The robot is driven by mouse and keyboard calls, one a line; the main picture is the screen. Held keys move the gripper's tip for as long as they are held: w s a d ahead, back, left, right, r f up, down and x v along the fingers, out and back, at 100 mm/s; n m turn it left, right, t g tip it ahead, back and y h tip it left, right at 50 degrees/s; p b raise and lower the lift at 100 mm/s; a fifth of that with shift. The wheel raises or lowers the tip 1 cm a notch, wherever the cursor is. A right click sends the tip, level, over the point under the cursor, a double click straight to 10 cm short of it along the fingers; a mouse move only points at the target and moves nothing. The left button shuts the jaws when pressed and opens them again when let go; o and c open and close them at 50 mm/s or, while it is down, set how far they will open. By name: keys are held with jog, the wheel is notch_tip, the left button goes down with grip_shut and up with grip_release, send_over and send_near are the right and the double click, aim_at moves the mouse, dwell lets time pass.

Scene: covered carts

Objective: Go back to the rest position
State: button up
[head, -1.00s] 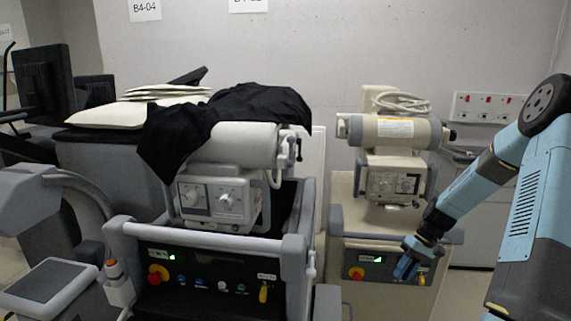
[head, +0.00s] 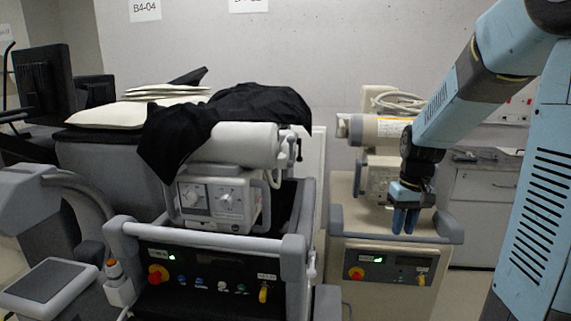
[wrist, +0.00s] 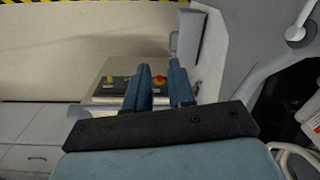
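My gripper (head: 405,228) hangs down in front of the beige cart (head: 341,222) at the right of the head view, above its front control panel. Its two blue fingers also show in the wrist view (wrist: 156,72), apart with an empty gap between them, so it is open and holds nothing. My arm reaches in from the upper right, bent at the elbow. My gripper and forearm hide part of the cart's beige control box (head: 374,183) and cylinder (head: 377,130).
A grey cart (head: 210,230) with a black cloth (head: 258,107) draped over its top stands at the left. A grey cabinet (head: 485,205) stands behind my arm at the right. A red emergency button (wrist: 159,79) shows beyond my fingers in the wrist view.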

jog(key=s+a+r+t, duration=0.2)
jog(key=s+r, duration=0.4)
jog(key=s, duration=0.3)
jog(key=s+a+r+t, duration=0.3)
jog(key=s+r, duration=0.3)
jog(key=s, duration=0.3)
jog(key=shift+a+r+m+t, duration=0.3)
jog(key=shift+a+r+m, duration=0.05)
jog(key=shift+a+m, duration=0.05)
jog(key=shift+s, duration=0.1)
